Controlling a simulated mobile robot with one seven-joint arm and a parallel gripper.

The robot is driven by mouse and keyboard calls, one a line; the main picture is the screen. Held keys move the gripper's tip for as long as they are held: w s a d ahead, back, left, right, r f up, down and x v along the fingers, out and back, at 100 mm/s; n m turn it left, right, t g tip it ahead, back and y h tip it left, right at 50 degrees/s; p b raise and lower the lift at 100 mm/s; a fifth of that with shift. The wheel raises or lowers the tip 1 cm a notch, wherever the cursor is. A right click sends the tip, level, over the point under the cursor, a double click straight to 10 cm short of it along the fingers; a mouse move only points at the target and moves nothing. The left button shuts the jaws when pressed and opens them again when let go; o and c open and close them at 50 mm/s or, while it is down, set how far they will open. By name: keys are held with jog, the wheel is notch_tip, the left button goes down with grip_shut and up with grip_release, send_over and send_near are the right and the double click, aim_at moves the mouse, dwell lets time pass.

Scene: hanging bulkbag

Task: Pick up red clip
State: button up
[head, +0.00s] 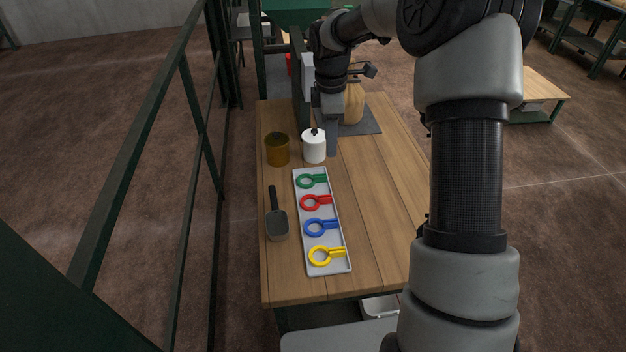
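The red clip (315,202) lies flat in the light grey tray (310,240) on the wooden table. It has a ring at the left and a handle at the right. It is second from the far end, between the green clip (311,181) and the blue clip (320,227). The yellow clip (325,256) lies at the near end. My gripper (332,150) points down beyond the far end of the tray, just right of the white jar. It is apart from the red clip. Its fingers are too small to tell open from shut.
A white jar (314,148) and an amber jar (277,152) stand beyond the tray. A dark scoop (276,220) lies left of it. A tan bag (354,103) stands on a dark mat (365,126) at the back. The table (385,210) is clear right of the tray. A green railing runs along the left.

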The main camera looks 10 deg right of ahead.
notch_tip(320, 180, down, 5)
jog(key=w+n, duration=0.1)
jog(key=w, duration=0.1)
send_over(327, 196)
jog(key=f, duration=1)
jog(key=shift+s+f, duration=0.2)
jog(key=shift+f, duration=0.2)
jog(key=shift+w+f+p, duration=0.15)
jog(key=shift+f+p, duration=0.35)
jog(key=shift+f, duration=2.7)
grip_shut()
